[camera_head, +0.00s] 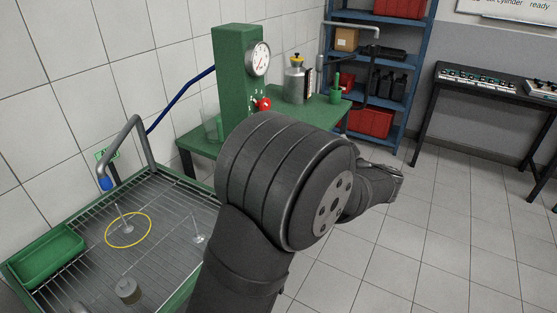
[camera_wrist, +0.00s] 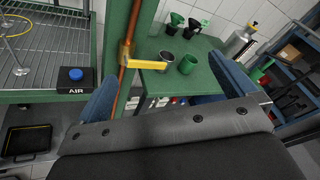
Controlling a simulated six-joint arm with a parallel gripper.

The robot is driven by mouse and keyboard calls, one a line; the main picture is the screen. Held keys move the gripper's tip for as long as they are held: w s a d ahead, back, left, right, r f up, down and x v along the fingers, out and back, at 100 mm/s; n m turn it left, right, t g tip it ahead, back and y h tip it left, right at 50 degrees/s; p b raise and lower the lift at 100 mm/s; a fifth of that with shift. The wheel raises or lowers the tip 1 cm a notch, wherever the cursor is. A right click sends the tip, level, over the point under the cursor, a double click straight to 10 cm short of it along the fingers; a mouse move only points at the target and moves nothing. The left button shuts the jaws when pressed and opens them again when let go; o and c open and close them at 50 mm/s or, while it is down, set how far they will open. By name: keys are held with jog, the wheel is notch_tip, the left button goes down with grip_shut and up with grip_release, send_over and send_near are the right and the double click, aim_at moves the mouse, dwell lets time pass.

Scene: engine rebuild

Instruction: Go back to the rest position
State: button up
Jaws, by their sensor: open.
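My gripper (camera_wrist: 165,95) shows in the wrist view as two blue fingers spread wide apart, open, with nothing held between them. Behind the gap are the green bench, a copper pipe and a brass valve with a yellow handle (camera_wrist: 148,65). In the head view my dark arm fills the middle and reaches to the right. Its far end lies in front of the tiled floor, and the fingers cannot be made out there.
A wire-rack basin holds a yellow ring (camera_head: 129,230) and valves. A green bench (camera_head: 310,115) carries a gauge stand (camera_head: 236,80) and bottles. A blue shelf (camera_head: 415,70) stands behind. A blue AIR button (camera_wrist: 75,74) is at the left. Floor at right (camera_head: 450,240) is clear.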

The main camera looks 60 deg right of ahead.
jog(key=s+a+f+m, duration=0.4)
jog(key=s+f+m, duration=0.25)
jog(key=s, duration=0.35)
jog(key=x, duration=0.9)
jog(key=shift+w+d+y, duration=0.2)
jog(key=shift+w+y, duration=0.1)
jog(key=shift+m, duration=0.25)
jog(key=v, duration=1)
jog(key=shift+a, duration=0.1)
